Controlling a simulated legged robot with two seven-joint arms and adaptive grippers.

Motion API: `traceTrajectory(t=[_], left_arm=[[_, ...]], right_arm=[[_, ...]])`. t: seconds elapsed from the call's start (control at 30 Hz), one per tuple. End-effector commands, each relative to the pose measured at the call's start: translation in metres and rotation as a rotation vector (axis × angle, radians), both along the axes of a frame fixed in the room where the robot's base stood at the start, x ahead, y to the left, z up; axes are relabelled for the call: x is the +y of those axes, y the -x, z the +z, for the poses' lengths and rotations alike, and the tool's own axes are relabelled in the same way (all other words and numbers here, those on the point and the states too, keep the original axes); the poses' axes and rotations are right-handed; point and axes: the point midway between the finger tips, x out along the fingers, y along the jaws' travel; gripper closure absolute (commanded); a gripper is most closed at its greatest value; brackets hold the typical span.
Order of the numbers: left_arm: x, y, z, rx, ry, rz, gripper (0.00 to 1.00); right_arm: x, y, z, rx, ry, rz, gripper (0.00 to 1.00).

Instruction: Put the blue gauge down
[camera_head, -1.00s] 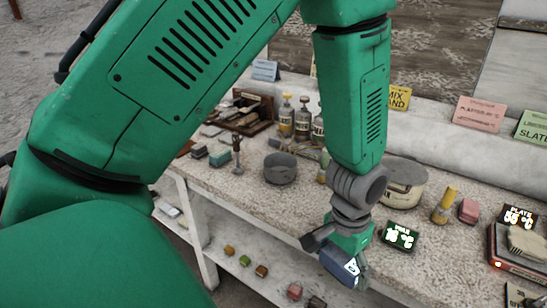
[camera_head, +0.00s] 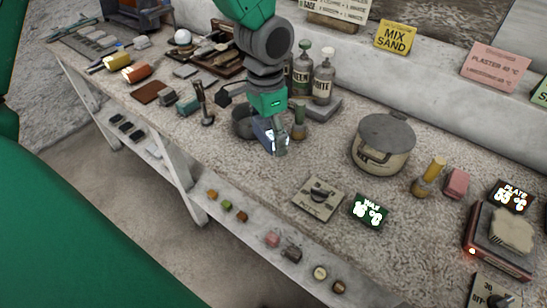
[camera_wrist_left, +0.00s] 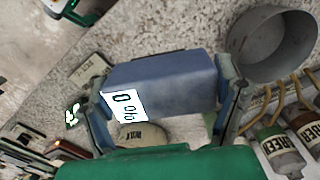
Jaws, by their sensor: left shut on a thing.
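My left gripper (camera_head: 272,145) is shut on the blue gauge (camera_head: 262,130), over the worktable. In the left wrist view the gauge (camera_wrist_left: 165,82) is a blue-grey block between the two fingers (camera_wrist_left: 168,100), with a white display reading "0 %". The grey bowl (camera_wrist_left: 272,45) is close beside it in that view. In the head view the bowl (camera_head: 241,122) is partly hidden behind the gripper and gauge. I cannot tell whether the gauge touches the table.
Labelled bottles (camera_head: 323,78) stand behind the gripper. Bare tabletop (camera_head: 235,165) lies in front of the gripper.

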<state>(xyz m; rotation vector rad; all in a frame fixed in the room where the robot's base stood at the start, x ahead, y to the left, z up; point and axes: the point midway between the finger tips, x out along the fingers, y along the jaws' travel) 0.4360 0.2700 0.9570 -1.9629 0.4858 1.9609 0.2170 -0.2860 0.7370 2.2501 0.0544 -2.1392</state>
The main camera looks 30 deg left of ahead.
Motion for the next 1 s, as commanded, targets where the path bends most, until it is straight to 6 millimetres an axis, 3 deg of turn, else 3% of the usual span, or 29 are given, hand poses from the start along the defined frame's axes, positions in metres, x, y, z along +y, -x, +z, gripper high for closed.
traceTrajectory(t=[0.1, 0.6, 0.93, 0.97, 1.0], left_arm=[[0.000, 0.000, -0.028, 0.007, -0.001, 0.000, 0.40], [-0.004, 0.000, -0.083, 0.004, -0.004, 0.003, 0.40], [-0.002, 0.000, -0.087, 0.001, -0.002, 0.003, 0.40], [-0.002, 0.000, -0.087, 0.001, -0.002, 0.003, 0.10], [-0.002, 0.000, -0.087, 0.002, -0.002, 0.003, 0.00]], right_arm=[[0.000, 0.000, -0.005, 0.001, -0.001, 0.001, 0.41], [0.000, 0.000, -0.011, 0.000, 0.000, 0.001, 0.41], [0.000, 0.000, -0.011, 0.000, 0.000, 0.001, 0.41], [0.000, 0.000, -0.011, 0.000, -0.001, 0.001, 0.41], [0.000, 0.000, -0.011, 0.000, -0.001, 0.001, 0.41]])
